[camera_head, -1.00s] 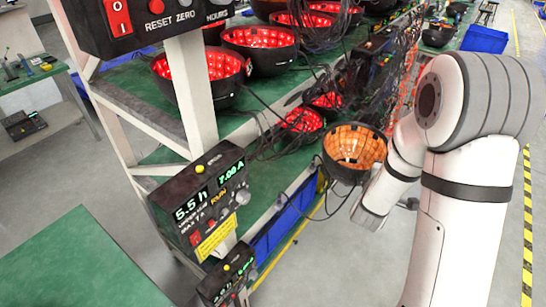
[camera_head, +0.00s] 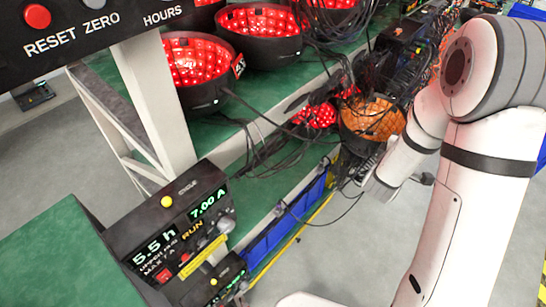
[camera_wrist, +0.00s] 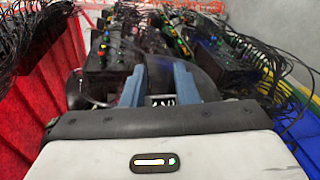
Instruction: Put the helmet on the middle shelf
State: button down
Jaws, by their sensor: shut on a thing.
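The helmet is a black bowl with an unlit orange-brown inside (camera_head: 372,116). My gripper (camera_head: 368,168) is shut on its near rim and holds it at the aisle side of the rack. In the wrist view my gripper's blue-grey fingers (camera_wrist: 160,88) close on the dark helmet shell (camera_wrist: 205,80), mostly hidden by the gripper. The green shelf below the upper one, seemingly the middle shelf (camera_head: 290,168), shows just left of the helmet. I cannot tell whether the helmet touches it or hangs above its edge.
Red-lit helmets (camera_head: 258,35) fill the upper shelf. A smaller red-lit helmet (camera_head: 315,116) and loose black cables (camera_head: 265,150) lie on the shelf beside the held helmet. A white post (camera_head: 158,100), control boxes (camera_head: 175,230) and blue bins (camera_head: 285,222) stand nearer.

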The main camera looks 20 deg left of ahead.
jog(key=shift+d+r, duration=0.1)
jog(key=shift+d, duration=0.05)
jog(key=w+a+f+n+y+b, duration=0.1)
jog(key=w+a+n+y+b, duration=0.1)
jog(key=a, duration=0.3)
jog(key=w+a+f+n+y+b, duration=0.1)
jog(key=w+a+n+y+b, duration=0.1)
jog(key=a+y+b, duration=0.2)
jog(key=w+a+f+n+y+b, duration=0.1)
jog(key=w+a+n+y+b, duration=0.1)
jog(key=a, duration=0.4)
jog(key=shift+w+f+y+b, duration=0.35)
jog(key=shift+w+y+b, duration=0.1)
jog(key=shift+b, duration=0.65)
jog(key=a+f+n+g+y+b, duration=0.25)
jog(key=a+y+b, duration=0.2)
jog(key=a, duration=0.25)
jog(key=a+f+n+g+y+b, duration=0.2)
jog(key=a+n+y+b, duration=0.15)
jog(key=a+b, duration=0.35)
notch_tip(320, 180, down, 10)
jog(key=p, duration=0.1)
jog(key=shift+a+r+n, duration=0.2)
jog(key=shift+a+n, duration=0.15)
jog(key=shift+n, duration=0.05)
jog(key=c, duration=1.1)
grip_release()
